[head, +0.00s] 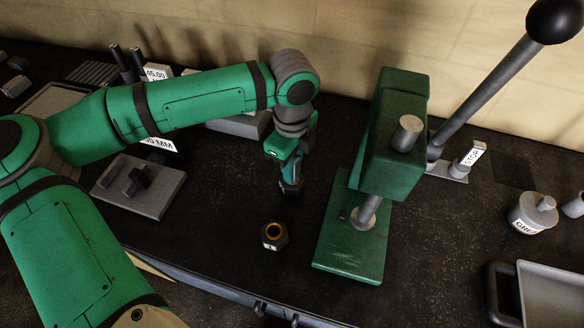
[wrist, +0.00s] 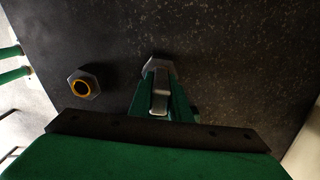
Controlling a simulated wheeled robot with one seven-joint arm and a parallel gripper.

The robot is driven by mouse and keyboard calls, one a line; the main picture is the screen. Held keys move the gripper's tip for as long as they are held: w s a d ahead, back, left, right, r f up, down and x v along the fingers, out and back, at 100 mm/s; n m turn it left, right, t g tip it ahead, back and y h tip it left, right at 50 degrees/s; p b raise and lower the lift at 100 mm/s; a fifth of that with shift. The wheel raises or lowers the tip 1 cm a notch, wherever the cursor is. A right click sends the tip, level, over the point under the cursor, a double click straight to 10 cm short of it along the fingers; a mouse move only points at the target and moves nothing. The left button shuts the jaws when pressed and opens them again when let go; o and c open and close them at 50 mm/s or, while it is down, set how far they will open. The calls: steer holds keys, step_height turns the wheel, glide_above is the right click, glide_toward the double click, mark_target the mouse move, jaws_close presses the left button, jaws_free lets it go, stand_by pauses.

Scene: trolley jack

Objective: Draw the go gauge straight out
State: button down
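My gripper (head: 291,172) points down over the bench, behind and a little right of a dark hexagonal block (head: 274,235). The block has a brass-coloured ring around its top bore and a small white mark on its side; the bore looks empty. The block also shows in the wrist view (wrist: 83,85), left of and apart from my fingers. My gripper (wrist: 160,92) looks shut on a grey-black hex-ended piece (wrist: 157,65), seemingly the go gauge, which also shows below the fingers in the head view (head: 291,189). Its lower end is hidden in the wrist view.
A green press (head: 388,150) with a long lever (head: 485,90) stands close on the right. A STOP tag (head: 473,154), a grey GREASE-like pot (head: 532,214) and a tray (head: 553,295) lie further right. A grey fixture plate (head: 150,200) is at left. The bench around the block is clear.

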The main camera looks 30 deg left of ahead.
steer(key=shift+r, duration=0.2)
steer(key=shift+r, duration=2.1)
steer(key=shift+r, duration=2.5)
